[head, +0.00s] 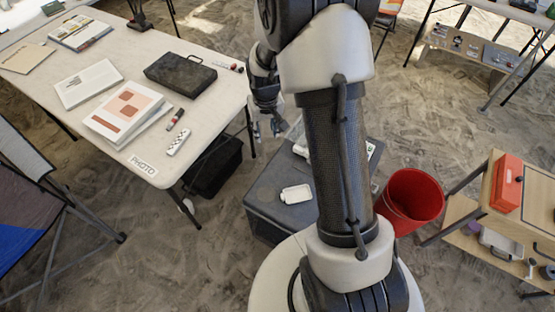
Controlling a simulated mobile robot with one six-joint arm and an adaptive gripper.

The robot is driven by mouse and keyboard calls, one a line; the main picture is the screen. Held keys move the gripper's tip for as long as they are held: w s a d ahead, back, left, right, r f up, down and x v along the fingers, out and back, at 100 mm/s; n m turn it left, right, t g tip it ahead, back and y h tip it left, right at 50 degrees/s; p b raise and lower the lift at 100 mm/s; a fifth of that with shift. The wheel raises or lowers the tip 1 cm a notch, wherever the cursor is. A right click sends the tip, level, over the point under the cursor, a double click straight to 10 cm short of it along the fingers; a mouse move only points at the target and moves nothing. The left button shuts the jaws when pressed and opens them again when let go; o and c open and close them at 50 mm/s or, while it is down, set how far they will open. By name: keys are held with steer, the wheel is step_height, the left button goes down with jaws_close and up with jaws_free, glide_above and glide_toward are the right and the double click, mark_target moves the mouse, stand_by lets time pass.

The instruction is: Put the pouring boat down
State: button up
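My gripper (268,128) hangs from my arm between the photo table and the dark grey box. It points down and is small and partly covered by my arm. I cannot tell whether its fingers are open or shut, or whether they hold anything. I cannot clearly make out a pouring boat. A small white item (296,194) lies on the lid of the dark grey box (270,214); I cannot tell what it is. My arm hides part of the box lid, where another pale item shows at the back.
The photo table (215,50) at left bears books, a black case (181,74), a marker and a scale bar. A red bucket (412,197) stands right of my arm. A wooden shelf (470,215) with a red box is further right. Folding chair at left.

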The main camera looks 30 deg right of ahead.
steer(key=s+a+r+t, duration=0.1)
steer(key=s+a+r, duration=0.3)
steer(key=r, duration=0.5)
steer(key=s+a+r+t, duration=0.1)
steer(key=s+a+r, duration=0.1)
steer(key=s+r, duration=0.5)
steer(key=s+a+r+n, duration=0.1)
steer(key=s+a+r, duration=0.1)
steer(key=s+r, duration=0.2)
steer(key=s+a+r+t, duration=0.1)
steer(key=s+r, duration=0.3)
steer(key=s, duration=0.6)
steer(key=shift+s+a+r+n, duration=0.3)
steer(key=shift+s+a+n, duration=0.05)
steer(key=shift+a+n, duration=0.1)
steer(key=shift+d, duration=0.1)
